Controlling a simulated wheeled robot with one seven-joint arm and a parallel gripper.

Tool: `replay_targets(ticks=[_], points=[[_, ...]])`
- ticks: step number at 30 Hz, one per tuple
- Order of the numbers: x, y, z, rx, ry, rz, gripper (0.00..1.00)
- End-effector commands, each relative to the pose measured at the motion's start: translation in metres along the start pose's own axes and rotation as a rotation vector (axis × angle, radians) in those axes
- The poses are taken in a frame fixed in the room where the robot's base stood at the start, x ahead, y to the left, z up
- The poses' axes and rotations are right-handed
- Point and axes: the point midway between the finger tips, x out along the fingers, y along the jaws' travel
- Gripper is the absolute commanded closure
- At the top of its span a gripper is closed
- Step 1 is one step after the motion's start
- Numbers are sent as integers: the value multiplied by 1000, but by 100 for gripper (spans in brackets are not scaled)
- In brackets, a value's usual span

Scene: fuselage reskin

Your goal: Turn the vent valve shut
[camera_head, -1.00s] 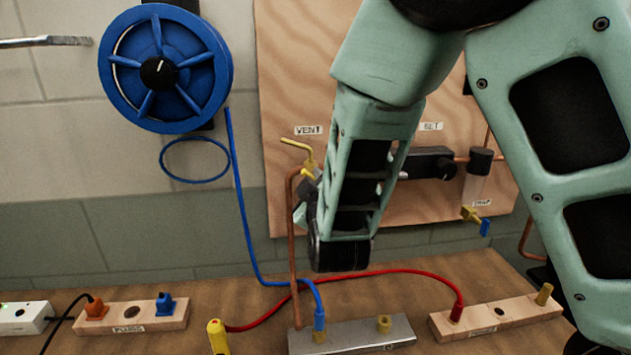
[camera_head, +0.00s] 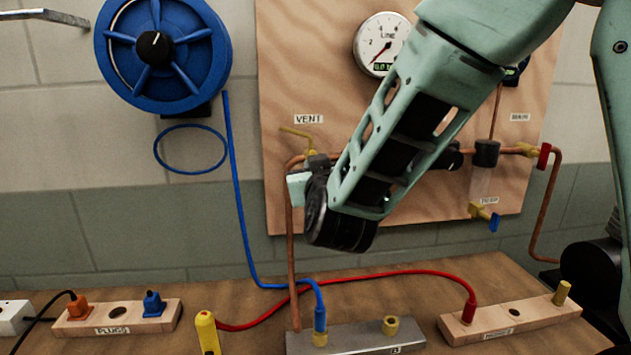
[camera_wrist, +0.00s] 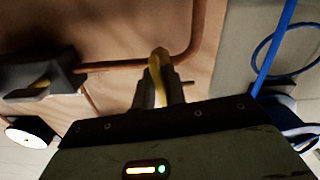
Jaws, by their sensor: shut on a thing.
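The vent valve (camera_head: 311,155) is a small brass fitting at the upper left of the copper pipe, below the VENT label (camera_head: 308,119). A bent yellow piece (camera_head: 296,133) sticks out from its top to the left. My gripper (camera_head: 314,162) is at the valve, coming from the lower right and hiding its lower part. In the wrist view a yellow part of the valve (camera_wrist: 156,67) stands between the two fingers of my gripper (camera_wrist: 159,92), which are shut on it. How far the valve is turned cannot be told.
A round gauge (camera_head: 383,45) and a red-handled valve (camera_head: 544,156) are on the plywood panel (camera_head: 280,60). A blue reel (camera_head: 160,50) hangs at left. Below, the bench carries a metal block (camera_head: 355,337), wooden blocks, and blue and red (camera_head: 400,272) cables.

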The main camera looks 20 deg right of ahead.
Motion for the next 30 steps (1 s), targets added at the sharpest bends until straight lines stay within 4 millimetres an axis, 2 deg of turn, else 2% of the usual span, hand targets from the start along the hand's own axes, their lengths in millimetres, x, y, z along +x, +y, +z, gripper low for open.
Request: replay_targets(ticks=[10,26,27,28,29,30], points=[[0,-1,2,145,-2,-1,100],[-1,-1,1,171,-3,-1,100],[-1,-1,1,171,-3,-1,85],[-1,-1,1,171,-3,-1,76],[0,-1,1,171,-3,-1,69],[0,-1,1,171,-3,-1,69]])
